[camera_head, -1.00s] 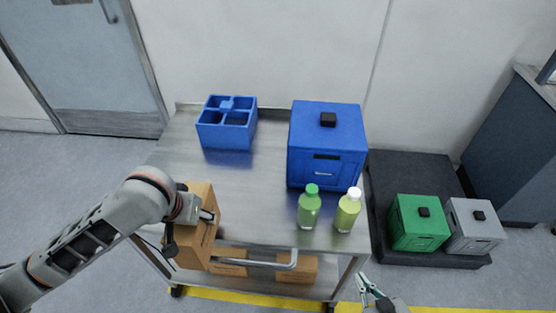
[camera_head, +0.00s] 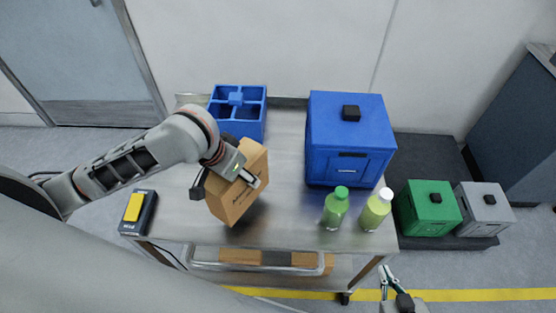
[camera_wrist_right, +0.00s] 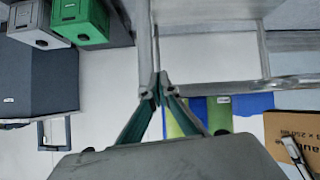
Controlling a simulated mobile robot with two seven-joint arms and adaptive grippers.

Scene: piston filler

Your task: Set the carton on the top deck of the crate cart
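The brown carton (camera_head: 240,200) is tilted over the left front of the crate cart's grey metal top deck (camera_head: 285,160). My left gripper (camera_head: 226,183) is shut on the carton, with a finger against its printed face. I cannot tell whether the carton's lower edge touches the deck. In the right wrist view part of the carton (camera_wrist_right: 290,140) shows at the right edge. My right gripper (camera_head: 388,278) is low, in front of the cart's right front corner. In the right wrist view its fingertips (camera_wrist_right: 156,88) come together with nothing between them.
On the deck stand a blue divided crate (camera_head: 238,112), a large blue box (camera_head: 350,140), a green bottle (camera_head: 335,207) and a white-capped bottle (camera_head: 375,210). A yellow-topped device (camera_head: 135,210) is at the left. Green (camera_head: 428,212) and grey boxes (camera_head: 484,210) stand right.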

